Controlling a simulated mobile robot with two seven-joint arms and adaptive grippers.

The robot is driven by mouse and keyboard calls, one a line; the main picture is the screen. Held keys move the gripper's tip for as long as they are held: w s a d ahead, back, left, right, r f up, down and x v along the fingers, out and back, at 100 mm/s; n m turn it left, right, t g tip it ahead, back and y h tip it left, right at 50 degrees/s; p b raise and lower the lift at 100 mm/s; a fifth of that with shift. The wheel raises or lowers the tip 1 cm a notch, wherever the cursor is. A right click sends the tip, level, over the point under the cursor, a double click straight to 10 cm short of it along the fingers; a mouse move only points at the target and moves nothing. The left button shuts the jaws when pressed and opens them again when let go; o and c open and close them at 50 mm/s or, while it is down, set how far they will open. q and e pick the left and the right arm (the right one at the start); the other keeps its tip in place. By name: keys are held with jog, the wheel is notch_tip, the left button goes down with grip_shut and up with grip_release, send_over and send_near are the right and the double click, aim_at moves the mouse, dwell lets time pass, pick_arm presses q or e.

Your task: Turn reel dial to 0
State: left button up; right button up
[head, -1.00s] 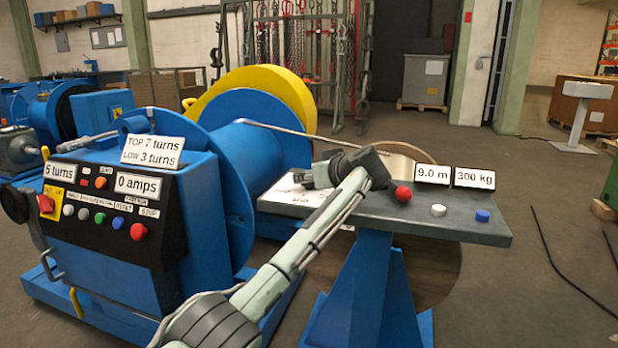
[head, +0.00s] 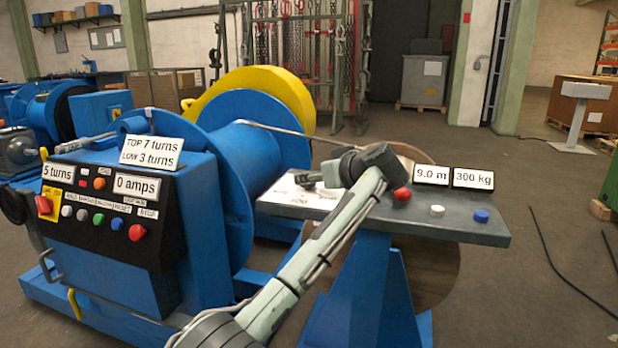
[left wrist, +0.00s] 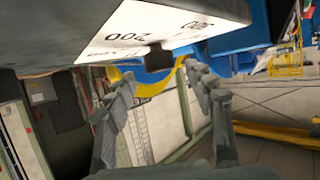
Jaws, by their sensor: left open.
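A white plate with printed numbers (head: 318,199) lies on the grey bench, under my left gripper (head: 309,180). It appears to be the reel dial's scale. In the left wrist view the plate (left wrist: 130,30) reads upside down, with "200" legible. A dark block-like knob (left wrist: 158,60) sits at its edge, ahead of and between the fingertips of my left gripper (left wrist: 165,82). The fingers are spread apart with nothing between them. I cannot tell whether they touch the knob, nor read its pointer setting. My right gripper is not in view.
A blue winch (head: 110,270) with a button panel stands left.

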pick_arm(q)
jog(key=v, duration=0.7)
jog(key=shift+s+d, duration=0.15)
jog(key=shift+s, duration=0.2)
